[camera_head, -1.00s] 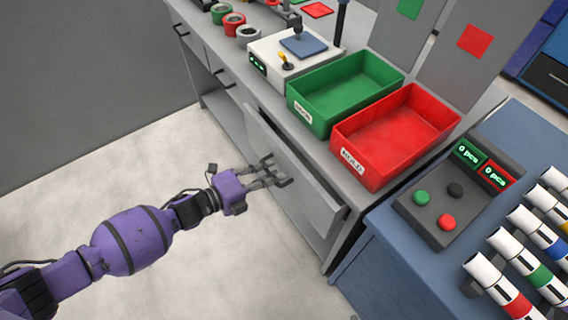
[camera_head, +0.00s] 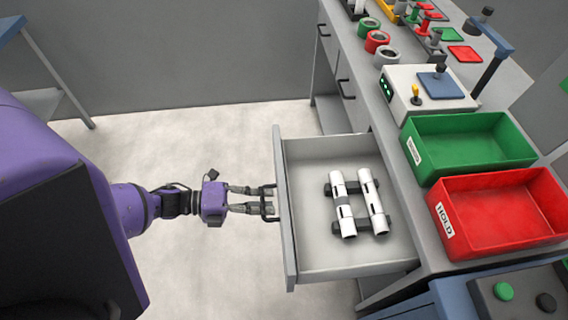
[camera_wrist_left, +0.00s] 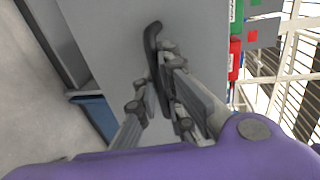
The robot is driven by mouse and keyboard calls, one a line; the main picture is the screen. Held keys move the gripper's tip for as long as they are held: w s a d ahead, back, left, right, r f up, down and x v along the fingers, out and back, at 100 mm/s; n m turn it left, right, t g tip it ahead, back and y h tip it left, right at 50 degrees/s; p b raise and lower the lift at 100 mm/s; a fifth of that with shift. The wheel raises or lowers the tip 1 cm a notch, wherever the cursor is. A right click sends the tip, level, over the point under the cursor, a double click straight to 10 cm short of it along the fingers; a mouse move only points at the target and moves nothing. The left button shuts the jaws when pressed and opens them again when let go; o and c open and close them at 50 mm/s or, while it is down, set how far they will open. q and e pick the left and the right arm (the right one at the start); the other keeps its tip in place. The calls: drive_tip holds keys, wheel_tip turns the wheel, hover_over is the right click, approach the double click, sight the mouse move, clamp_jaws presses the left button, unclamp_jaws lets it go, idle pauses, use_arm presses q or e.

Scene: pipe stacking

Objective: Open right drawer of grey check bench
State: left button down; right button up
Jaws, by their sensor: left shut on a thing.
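The right drawer (camera_head: 348,264) of the grey check bench (camera_head: 398,190) is pulled far out in the head view. Two white pipes lie inside on dark supports, a left pipe (camera_head: 342,203) and a right pipe (camera_head: 374,202). My left gripper (camera_head: 265,202) is at the drawer's front and shut on its dark handle. In the left wrist view my left gripper (camera_wrist_left: 168,95) has its fingers around the handle (camera_wrist_left: 152,42) on the grey drawer front. My right gripper is not in view.
A green bin (camera_head: 470,142) and a red HOLD bin (camera_head: 500,212) stand on the bench top beside a white device (camera_head: 432,93). A closed drawer (camera_head: 352,92) is farther along. Pale floor (camera_head: 200,135) left of the open drawer is clear.

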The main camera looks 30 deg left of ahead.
use_arm(q)
drive_tip(key=shift+f+v, duration=0.2)
drive_tip(key=shift+v, duration=0.85)
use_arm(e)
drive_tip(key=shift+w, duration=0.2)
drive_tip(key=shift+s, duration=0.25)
use_arm(q)
drive_tip(key=c, duration=1.8)
unclamp_jaws()
drive_tip(key=shift+c, duration=0.2)
drive_tip(key=v, duration=1.2)
